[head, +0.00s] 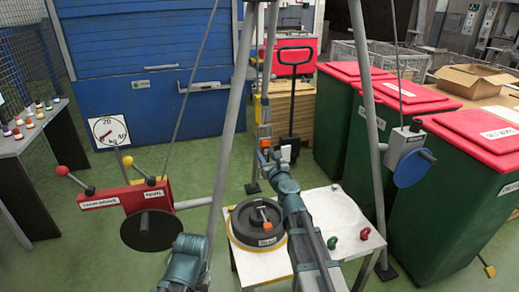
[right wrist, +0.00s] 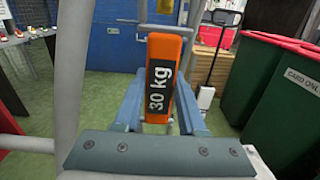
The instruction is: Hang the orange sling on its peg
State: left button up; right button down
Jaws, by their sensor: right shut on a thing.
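The orange sling (right wrist: 164,82) carries a black "30 kg" label and stands nearly upright, slightly tilted, between the fingers in the right wrist view. My right gripper (right wrist: 162,112) is shut on it. In the head view the right gripper (head: 264,150) is beyond the white table, with only a small bit of orange showing at its tip. The peg cannot be made out in either view. Part of my left arm shows at the bottom of the head view, but its gripper does not.
A red winch (head: 125,197) is left, a blue-drum winch (head: 408,160) right. Green bins (head: 440,190) line the right.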

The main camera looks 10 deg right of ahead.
jog(key=shift+s, duration=1.2)
